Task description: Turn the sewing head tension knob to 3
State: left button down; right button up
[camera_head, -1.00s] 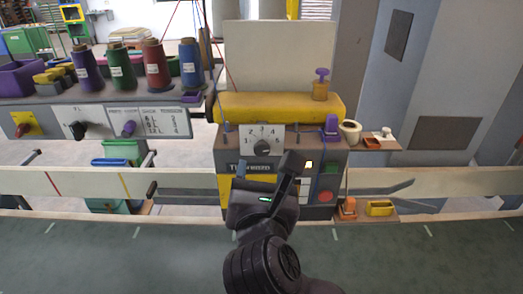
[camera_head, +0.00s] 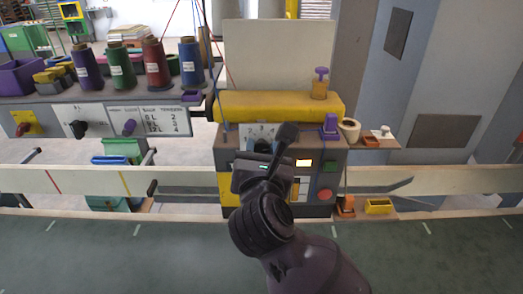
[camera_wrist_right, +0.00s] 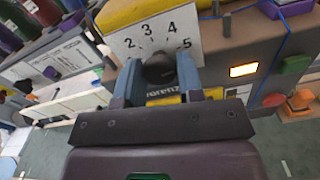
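The white dial plate (camera_wrist_right: 152,38) on the sewing head carries the numbers 2, 3, 4 and 5 in the right wrist view; the 1 is hidden there. The dark round tension knob (camera_wrist_right: 159,69) sits below the numbers. Its pointer setting cannot be read. My right gripper (camera_wrist_right: 160,75) is open, with one blue-grey finger on each side of the knob; I cannot tell whether they touch it. In the head view my right gripper (camera_head: 265,148) covers much of the dial and knob. My left gripper is not in view.
A yellow cover (camera_head: 280,106) lies above the dial. A lit amber display (camera_head: 304,163), a green button (camera_head: 330,166) and a red button (camera_head: 325,194) are to its right. A purple-knobbed panel (camera_head: 150,122) is at left. A white rail (camera_head: 400,180) runs across.

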jog(key=c, duration=0.4)
jog(key=shift+r+n+p, duration=0.1)
jog(key=shift+n+p, duration=0.2)
jog(key=shift+p, duration=0.25)
jog(key=n+p, duration=0.3)
jog(key=p, duration=0.2)
jog(key=shift+r+n, duration=0.1)
jog(key=shift+n, duration=0.2)
jog(key=shift+n+p, duration=0.45)
jog(key=shift+n, duration=0.05)
jog(key=shift+n+p, duration=0.5)
jog(key=shift+n, duration=1.3)
jog(key=n, duration=0.3)
jog(key=shift+n, duration=1.9)
